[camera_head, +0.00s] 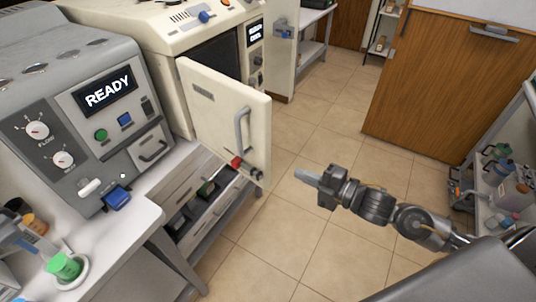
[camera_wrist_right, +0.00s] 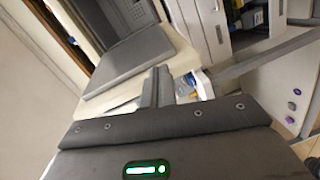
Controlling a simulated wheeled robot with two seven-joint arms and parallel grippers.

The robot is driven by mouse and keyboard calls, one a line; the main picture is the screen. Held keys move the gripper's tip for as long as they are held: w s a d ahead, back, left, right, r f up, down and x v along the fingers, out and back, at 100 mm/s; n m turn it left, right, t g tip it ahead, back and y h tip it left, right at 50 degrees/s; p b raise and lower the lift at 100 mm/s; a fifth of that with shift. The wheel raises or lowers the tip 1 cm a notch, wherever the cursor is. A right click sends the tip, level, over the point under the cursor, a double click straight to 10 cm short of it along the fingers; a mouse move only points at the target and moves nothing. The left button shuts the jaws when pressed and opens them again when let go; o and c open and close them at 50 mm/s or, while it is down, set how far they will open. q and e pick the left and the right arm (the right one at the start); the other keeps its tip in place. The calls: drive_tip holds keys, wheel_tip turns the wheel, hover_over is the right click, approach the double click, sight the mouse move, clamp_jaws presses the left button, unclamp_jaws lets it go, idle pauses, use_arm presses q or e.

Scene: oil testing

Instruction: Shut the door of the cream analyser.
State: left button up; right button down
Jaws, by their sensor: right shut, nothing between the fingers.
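The cream analyser (camera_head: 165,32) stands at the back left of the head view, behind the grey machine. Its door (camera_head: 215,125) stands wide open, swung out toward me over the drawers and floor. A grey bar handle (camera_head: 240,132) is on the door, with a red and black latch part low at its free edge. The dark chamber opening (camera_head: 215,62) shows behind the door. My right gripper (camera_head: 305,177) is shut and empty, to the right of the door's free edge and apart from it. Its shut fingers show in the right wrist view (camera_wrist_right: 160,88). My left gripper is not in view.
The grey machine (camera_head: 75,95) reading READY sits on a white bench at left, with a green-capped item (camera_head: 64,266) on the bench. Drawers (camera_head: 190,205) lie below the door. A wooden cabinet (camera_head: 435,90) and a shelf rack (camera_head: 500,185) stand at right. Tiled floor between is clear.

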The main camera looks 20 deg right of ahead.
sight(268, 155)
drive_tip(key=s+a+r+n+g+y, duration=0.2)
drive_tip(key=s+a+r+n+y, duration=0.35)
drive_tip(key=r, duration=0.45)
drive_tip(key=shift+h, duration=0.75)
drive_tip(key=x, duration=0.2)
drive_tip(key=w+x, duration=0.1)
drive_tip(key=x, duration=0.2)
drive_tip(key=d+x, duration=0.1)
drive_tip(key=x, duration=0.2)
drive_tip(key=shift+w, duration=0.25)
drive_tip(key=shift+w+d, duration=0.15)
drive_tip(key=shift+d, duration=0.4)
drive_tip(key=shift+w, duration=0.1)
